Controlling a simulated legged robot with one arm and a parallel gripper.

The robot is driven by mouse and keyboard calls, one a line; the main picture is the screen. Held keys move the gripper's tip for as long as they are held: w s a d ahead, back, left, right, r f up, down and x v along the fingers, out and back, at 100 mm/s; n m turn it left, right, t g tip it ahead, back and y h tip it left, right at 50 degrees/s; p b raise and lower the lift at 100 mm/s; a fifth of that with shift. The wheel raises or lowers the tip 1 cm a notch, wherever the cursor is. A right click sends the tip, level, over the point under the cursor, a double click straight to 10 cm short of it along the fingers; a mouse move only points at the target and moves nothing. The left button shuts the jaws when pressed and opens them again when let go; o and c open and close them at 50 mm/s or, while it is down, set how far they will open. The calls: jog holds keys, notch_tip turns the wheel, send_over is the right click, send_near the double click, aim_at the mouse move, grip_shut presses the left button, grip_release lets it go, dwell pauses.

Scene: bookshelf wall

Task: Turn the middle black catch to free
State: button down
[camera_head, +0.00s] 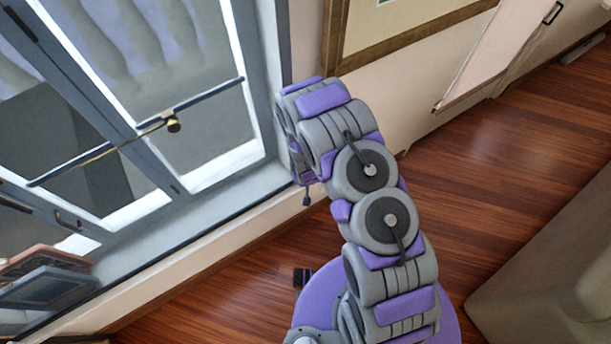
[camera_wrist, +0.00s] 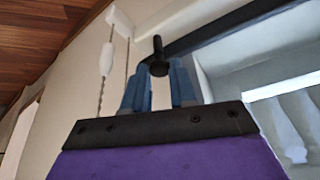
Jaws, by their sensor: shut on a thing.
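In the wrist view my gripper (camera_wrist: 160,66) has its two blue fingers on either side of a black catch (camera_wrist: 158,50), a short peg with a wider round base. The fingers are shut on it near its base. The catch stands beside a dark window-frame bar (camera_wrist: 225,24). In the head view my arm's end is by the right edge of the window frame (camera_head: 272,85), and my fingers are hidden there. I cannot tell from the frames how far the catch is turned.
In the wrist view a white cord pull (camera_wrist: 107,58) hangs left of my fingers. In the head view a bar with a brass knob (camera_head: 173,124) crosses the window. Framed pictures (camera_head: 48,288) stand at lower left.

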jog(key=shift+w+a, duration=0.1)
jog(key=c, duration=0.9)
grip_release()
jog(key=shift+d, duration=0.2)
jog(key=shift+s+a, duration=0.1)
jog(key=shift+s, duration=0.1)
jog(key=shift+f, duration=0.1)
